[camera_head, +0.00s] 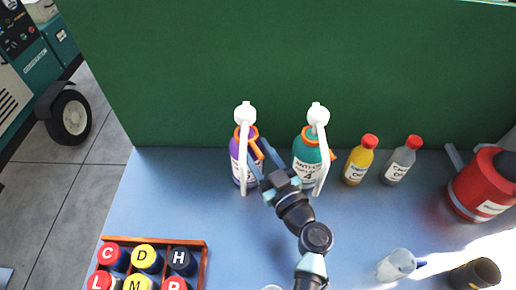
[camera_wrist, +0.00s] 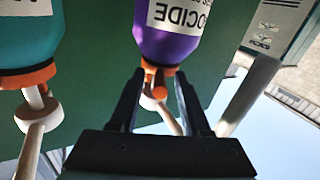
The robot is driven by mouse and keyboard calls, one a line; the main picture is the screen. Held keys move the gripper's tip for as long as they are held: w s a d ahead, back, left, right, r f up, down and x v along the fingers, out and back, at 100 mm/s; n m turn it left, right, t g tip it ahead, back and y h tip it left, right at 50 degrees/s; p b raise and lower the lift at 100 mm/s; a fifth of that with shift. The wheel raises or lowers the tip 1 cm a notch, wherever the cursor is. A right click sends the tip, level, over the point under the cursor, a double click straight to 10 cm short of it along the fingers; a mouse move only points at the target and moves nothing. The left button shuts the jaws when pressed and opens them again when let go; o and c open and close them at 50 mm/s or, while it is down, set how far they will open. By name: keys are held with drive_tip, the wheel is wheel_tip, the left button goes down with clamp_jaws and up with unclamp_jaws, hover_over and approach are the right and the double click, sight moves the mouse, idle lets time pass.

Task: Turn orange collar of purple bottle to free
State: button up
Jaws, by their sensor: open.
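The purple bottle (camera_head: 235,165) stands upright at the back of the blue bench, with a white pump head (camera_head: 245,115) and spout above it. Its orange collar (camera_head: 240,131) has a short orange lever (camera_head: 257,148) pointing right. In the wrist view the purple bottle (camera_wrist: 180,38) appears upside down, with the orange collar (camera_wrist: 167,70) and lever (camera_wrist: 154,97) below it. My gripper (camera_wrist: 159,82) is open, one finger on each side of the lever. I cannot tell whether either finger touches it. My gripper (camera_head: 259,146) also shows beside the bottle in the head view.
A teal bottle (camera_head: 302,168) with a similar collar and pump stands close right of my gripper. Yellow (camera_head: 357,165) and grey (camera_head: 399,166) bottles and a red can (camera_head: 477,190) stand farther right. A wooden crate (camera_head: 204,262) of capped containers is front left. The green wall (camera_head: 290,60) rises behind.

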clamp_jaws()
idle(1.4)
